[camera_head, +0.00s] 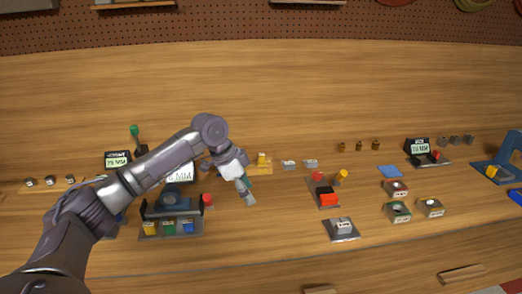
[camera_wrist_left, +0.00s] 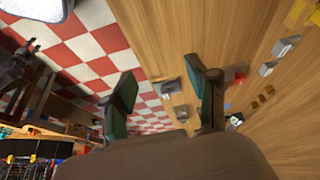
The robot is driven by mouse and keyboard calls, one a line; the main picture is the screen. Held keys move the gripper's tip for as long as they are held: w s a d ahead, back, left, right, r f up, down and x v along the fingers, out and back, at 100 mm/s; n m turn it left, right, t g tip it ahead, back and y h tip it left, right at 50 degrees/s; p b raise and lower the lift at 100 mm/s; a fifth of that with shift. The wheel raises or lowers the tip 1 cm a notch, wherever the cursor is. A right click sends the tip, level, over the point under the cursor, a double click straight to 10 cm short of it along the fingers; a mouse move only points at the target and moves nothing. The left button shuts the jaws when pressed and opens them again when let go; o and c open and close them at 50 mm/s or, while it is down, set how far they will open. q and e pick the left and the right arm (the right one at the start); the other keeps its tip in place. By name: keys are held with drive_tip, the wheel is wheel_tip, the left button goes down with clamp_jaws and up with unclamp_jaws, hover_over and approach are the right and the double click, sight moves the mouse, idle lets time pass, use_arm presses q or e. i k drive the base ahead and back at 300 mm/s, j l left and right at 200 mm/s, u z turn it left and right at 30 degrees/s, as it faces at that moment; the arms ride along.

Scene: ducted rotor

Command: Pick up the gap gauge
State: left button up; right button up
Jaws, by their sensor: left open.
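I cannot tell for certain which object is the gap gauge. A dark stand (camera_head: 172,204) with yellow, green and blue blocks along its front sits left of centre in the head view. My left gripper (camera_head: 247,190) is open and empty, above the table to the right of that stand. In the left wrist view its two fingers (camera_wrist_left: 165,92) are spread apart, with nothing held between them. A small grey plate with a whitish block (camera_head: 342,228) lies near the front edge, to the right of the gripper. My right gripper is not in view.
A dark tray with a red block (camera_head: 327,197) and a yellow knob stands right of the gripper. Several ring-topped blocks (camera_head: 397,210) lie further right. A blue frame (camera_head: 507,155) stands at the far right.

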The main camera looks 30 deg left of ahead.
sight(261, 162)
drive_tip(key=i+j, duration=0.9)
drive_tip(key=i, duration=0.1)
